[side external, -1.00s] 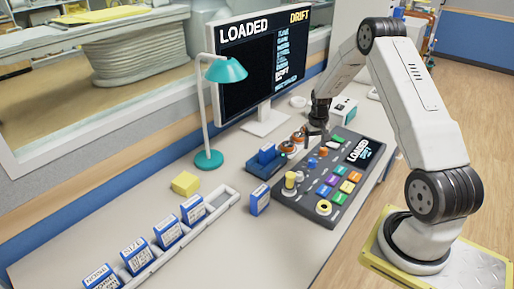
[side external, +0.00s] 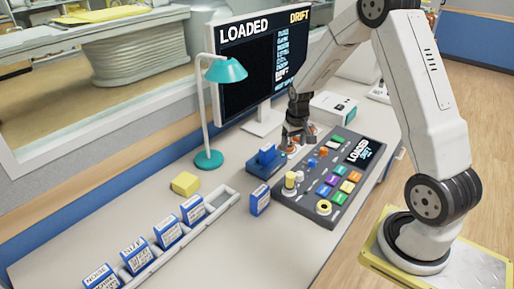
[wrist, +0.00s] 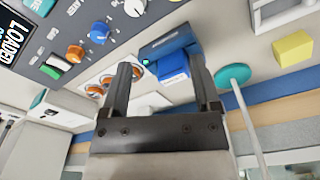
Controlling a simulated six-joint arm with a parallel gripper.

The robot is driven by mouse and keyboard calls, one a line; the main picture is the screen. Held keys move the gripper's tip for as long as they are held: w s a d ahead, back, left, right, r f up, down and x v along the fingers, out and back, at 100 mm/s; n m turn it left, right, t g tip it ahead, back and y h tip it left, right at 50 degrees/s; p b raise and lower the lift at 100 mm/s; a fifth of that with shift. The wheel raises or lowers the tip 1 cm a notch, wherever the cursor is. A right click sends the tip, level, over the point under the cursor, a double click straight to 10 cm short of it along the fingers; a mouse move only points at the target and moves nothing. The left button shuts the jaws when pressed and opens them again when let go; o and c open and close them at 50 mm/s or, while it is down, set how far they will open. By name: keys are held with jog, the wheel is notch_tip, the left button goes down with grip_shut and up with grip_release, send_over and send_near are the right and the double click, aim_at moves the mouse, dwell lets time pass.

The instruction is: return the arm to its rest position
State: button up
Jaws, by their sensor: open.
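My gripper (side external: 293,144) is above the desk at the back left end of the control console (side external: 340,148), close to the blue card reader (side external: 263,163). In the wrist view my gripper (wrist: 165,70) shows two dark fingers spread apart with nothing held between them. Past the fingers, the card reader (wrist: 168,44) shows with a blue cartridge (wrist: 173,68) in it and a small green light. My arm reaches over the console from its base at the right.
A teal lamp (side external: 226,70) and a monitor (side external: 247,65) reading LOADED and DRIFT stand behind. A yellow block (side external: 185,183), a loose blue cartridge (side external: 260,201) and a cartridge rack (side external: 224,199) are on the desk. A white box (side external: 333,108) stands behind the console.

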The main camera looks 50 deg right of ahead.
jog(key=s+a+r+n+t, duration=0.1)
jog(key=s+a, duration=0.4)
jog(key=a, duration=0.5)
jog(key=s+a+r+n, duration=0.4)
jog(key=s+a+r, duration=0.1)
jog(key=a, duration=0.5)
jog(key=shift+s+t, duration=0.4)
jog(key=shift+s, duration=0.4)
